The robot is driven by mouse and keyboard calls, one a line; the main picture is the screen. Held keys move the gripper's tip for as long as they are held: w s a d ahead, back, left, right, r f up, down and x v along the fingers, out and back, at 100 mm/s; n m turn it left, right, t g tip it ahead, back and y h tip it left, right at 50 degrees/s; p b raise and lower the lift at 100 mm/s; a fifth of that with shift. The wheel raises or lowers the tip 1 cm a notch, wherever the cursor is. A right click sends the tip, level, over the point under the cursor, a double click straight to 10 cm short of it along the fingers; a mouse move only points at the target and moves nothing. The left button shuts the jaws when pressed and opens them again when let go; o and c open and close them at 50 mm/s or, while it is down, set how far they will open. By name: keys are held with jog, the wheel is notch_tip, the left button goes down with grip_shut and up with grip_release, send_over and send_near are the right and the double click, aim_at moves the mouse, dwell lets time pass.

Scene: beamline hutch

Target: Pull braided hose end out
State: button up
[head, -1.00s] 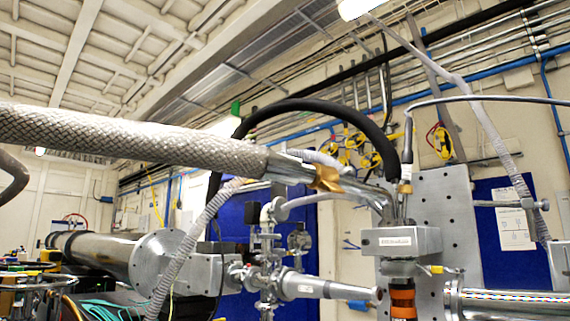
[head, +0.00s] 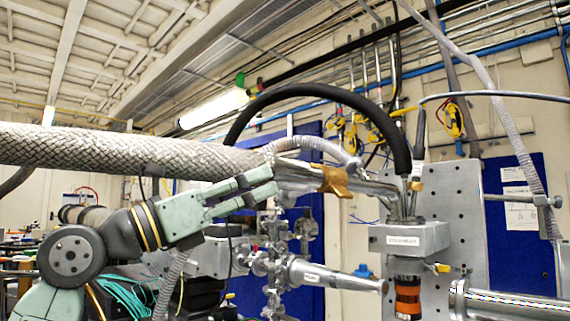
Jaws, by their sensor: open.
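The thick braided hose (head: 90,147) comes in from the left edge of the head view at upper mid height. Its smooth metal end (head: 298,176) carries a brass-coloured fitting (head: 335,181) and runs right to the top of the grey metal block (head: 410,238). My gripper (head: 272,184) reaches in from the lower left, its fingers open and pointing right. The fingertips overlap the metal end in the picture, just right of where the braid stops. I cannot tell whether they touch it. The joint at the block is partly hidden by pipes.
A black hose (head: 325,96) arches above the metal end, and a thin corrugated hose (head: 318,146) lies close behind it. A perforated plate (head: 455,215) stands behind the block. Valves and a steel pipe (head: 320,276) fill the space below.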

aim_at(286, 171)
jog(key=p+x, duration=0.2)
jog(key=x, duration=0.4)
jog(key=shift+r, duration=0.2)
jog(key=shift+x, duration=0.75)
jog(key=shift+f, duration=0.1)
jog(key=shift+c, duration=0.3)
jog(key=c, duration=0.9)
jog(key=shift+s+d, duration=0.1)
